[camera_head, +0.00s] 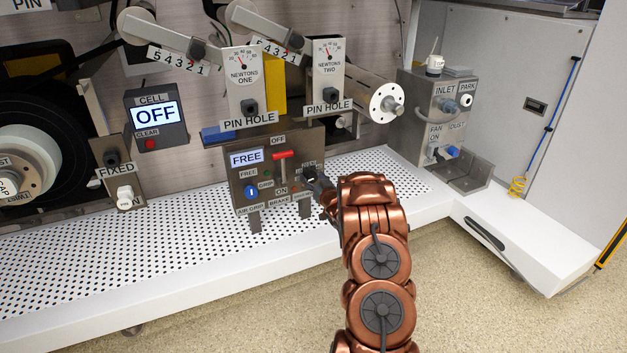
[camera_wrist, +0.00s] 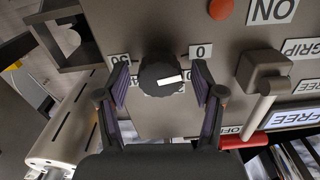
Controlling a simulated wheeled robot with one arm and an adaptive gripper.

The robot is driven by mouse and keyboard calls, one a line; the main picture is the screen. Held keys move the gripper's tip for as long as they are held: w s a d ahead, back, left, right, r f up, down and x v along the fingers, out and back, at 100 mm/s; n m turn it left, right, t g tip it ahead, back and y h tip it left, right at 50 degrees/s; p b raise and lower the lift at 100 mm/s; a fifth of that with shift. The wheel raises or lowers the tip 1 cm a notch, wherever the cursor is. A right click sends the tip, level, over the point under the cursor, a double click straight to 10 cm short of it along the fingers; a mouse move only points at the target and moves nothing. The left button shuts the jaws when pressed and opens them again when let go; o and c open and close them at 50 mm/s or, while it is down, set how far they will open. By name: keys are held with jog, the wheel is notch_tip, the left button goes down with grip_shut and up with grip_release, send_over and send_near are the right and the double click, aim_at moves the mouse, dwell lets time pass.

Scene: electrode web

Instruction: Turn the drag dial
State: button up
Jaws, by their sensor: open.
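The drag dial (camera_wrist: 158,66) is a black ribbed knob on a grey-brown panel. Its white pointer mark points right and slightly up in the wrist view. A "0" label sits at its upper right and a partly hidden number label at its left. My gripper (camera_wrist: 160,86) is open, with one finger on each side of the knob. Small gaps seem to show beside the knob, but contact is hard to judge. In the head view my gripper (camera_head: 318,184) is at the right side of the brake panel (camera_head: 243,201) and hides the dial.
The brake lever with its red handle (camera_head: 284,155) stands close left of my gripper; it also shows in the wrist view (camera_wrist: 243,141). A "FREE" display (camera_head: 246,158) and blue knob (camera_head: 251,192) are further left.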

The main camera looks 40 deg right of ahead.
jog(key=c, duration=1.1)
jog(key=shift+c, duration=0.2)
